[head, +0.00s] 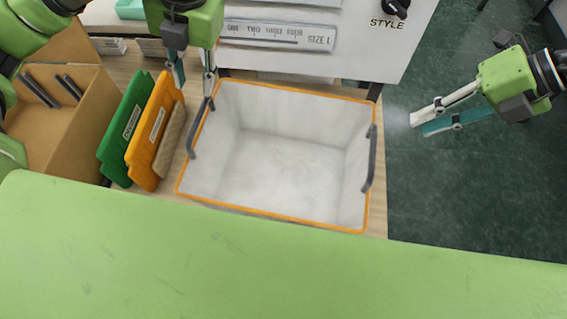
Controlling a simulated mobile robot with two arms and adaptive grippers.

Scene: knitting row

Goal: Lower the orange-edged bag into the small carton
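The orange-edged bag (285,165) stands open in the middle of the head view, pale and empty inside. Its dark grey left handle (192,150) and right handle (369,165) lie at its two sides. My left gripper (193,87) points down at the bag's back left corner, fingers apart, near the upper end of the left handle; I cannot tell whether it touches. My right gripper (420,125) is right of the bag, clear of the right handle, empty, its two fingertips showing slightly apart. The small carton (72,135) stands open at the far left.
Green (126,128) and orange (155,130) folder-like pieces stand between carton and bag. A pale panel with a size scale (278,35) and STYLE knob (396,8) stands behind. Dark green floor is free at right.

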